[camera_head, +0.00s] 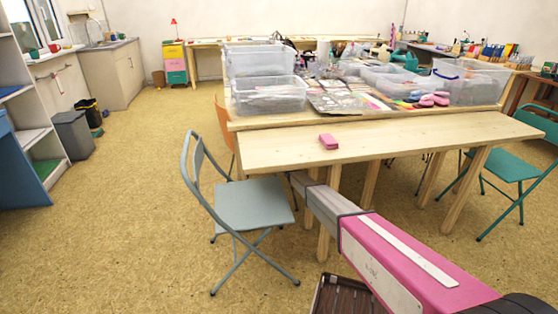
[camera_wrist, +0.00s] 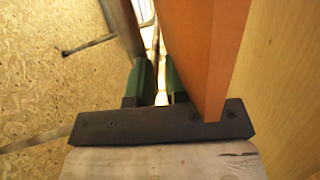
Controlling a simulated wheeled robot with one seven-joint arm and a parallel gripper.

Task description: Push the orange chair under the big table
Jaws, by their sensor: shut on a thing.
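The orange chair (camera_head: 223,122) shows in the head view as a slim part of its back, behind the blue-grey folding chair and at the left end of the big table (camera_head: 390,140). In the wrist view a broad orange panel of it (camera_wrist: 208,45) runs down in front of the right finger. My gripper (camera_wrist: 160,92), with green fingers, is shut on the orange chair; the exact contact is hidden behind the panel. In the head view my arm reaches to the table's near left corner, and the gripper is hidden there.
A blue-grey folding chair (camera_head: 253,205) stands close left of my arm. A teal chair (camera_head: 515,167) stands at the right. A pink block (camera_head: 328,141) lies on the table's near top; clear bins (camera_head: 270,95) stand behind it. The floor at left (camera_head: 120,230) is open.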

